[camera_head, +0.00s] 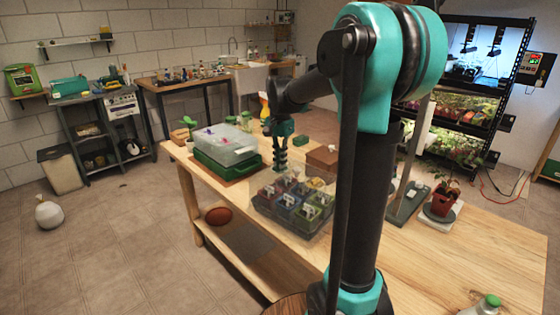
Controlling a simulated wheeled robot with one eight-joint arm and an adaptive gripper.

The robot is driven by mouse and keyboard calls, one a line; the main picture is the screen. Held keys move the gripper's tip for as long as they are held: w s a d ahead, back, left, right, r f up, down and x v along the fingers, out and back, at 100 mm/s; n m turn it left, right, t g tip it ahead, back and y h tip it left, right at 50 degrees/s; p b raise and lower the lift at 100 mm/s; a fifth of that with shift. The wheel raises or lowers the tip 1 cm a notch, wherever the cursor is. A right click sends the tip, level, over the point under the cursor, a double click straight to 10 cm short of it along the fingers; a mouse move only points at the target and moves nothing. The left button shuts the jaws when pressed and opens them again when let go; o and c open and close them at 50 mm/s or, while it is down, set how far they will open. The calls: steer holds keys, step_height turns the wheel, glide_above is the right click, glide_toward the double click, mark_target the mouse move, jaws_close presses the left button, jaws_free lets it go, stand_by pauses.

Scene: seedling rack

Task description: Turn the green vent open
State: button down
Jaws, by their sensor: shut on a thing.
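A propagator stands at the far left of the wooden bench, with a clear lid (224,143) on a green base (217,168). The lid has a small green vent knob (230,120) toward its back and a pink-purple one (209,131) nearer its left side. How far the green vent is turned is too small to tell. My gripper (281,170) points down to the right of the propagator, behind the pot tray, and looks apart from the lid. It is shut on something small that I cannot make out.
A dark tray (262,211) of several small labelled pots stands in front of my gripper. A brown box (322,157) and a green block (300,141) lie behind it. A potted plant (443,203) stands right. The near right bench is mostly clear.

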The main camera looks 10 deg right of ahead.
steer(key=shift+n, duration=0.3)
steer(key=n, duration=0.8)
steer(key=shift+n, duration=0.4)
steer(key=n, duration=0.4)
steer(key=shift+n, duration=2.2)
steer(key=c, duration=1.7)
jaws_free()
steer(key=shift+r, duration=0.1)
